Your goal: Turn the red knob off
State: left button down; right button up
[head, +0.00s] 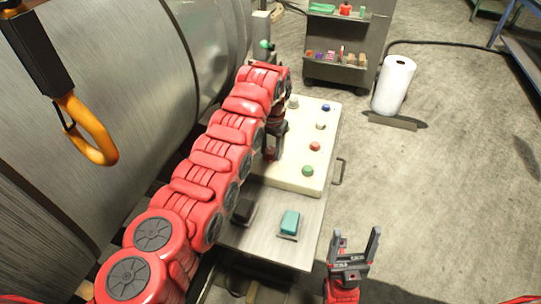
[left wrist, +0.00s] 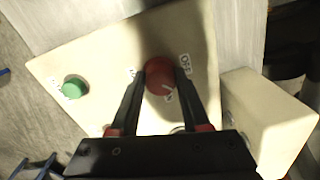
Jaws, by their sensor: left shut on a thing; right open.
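The red knob (left wrist: 160,78) shows in the left wrist view on a cream panel (left wrist: 110,60). It has a white pointer mark on its lower right part, and a label reading OFF stands at its upper right. My left gripper (left wrist: 160,80) is shut on the knob, one finger on each side. In the head view my left gripper (head: 272,152) reaches down to the left side of the cream control box (head: 290,180), hiding the knob there. My right gripper (head: 356,243) is open and empty, in front of the box and to its right.
Several coloured buttons, including a red one (head: 314,146) and a green one (head: 307,170), line the box. A teal block (head: 290,222) is on the metal surface in front. A large metal cylinder (head: 120,90) stands left. Floor to the right is mostly clear.

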pick_arm(q)
jog(key=n+b, duration=0.2)
jog(key=n, duration=0.2)
jog(key=shift+f+n+b, duration=0.15)
jog(key=shift+n+b, duration=0.15)
jog(key=shift+b, duration=0.1)
jog(key=shift+n, duration=2.2)
jog(key=shift+c, duration=1.9)
grip_release()
jog(key=shift+r, duration=0.2)
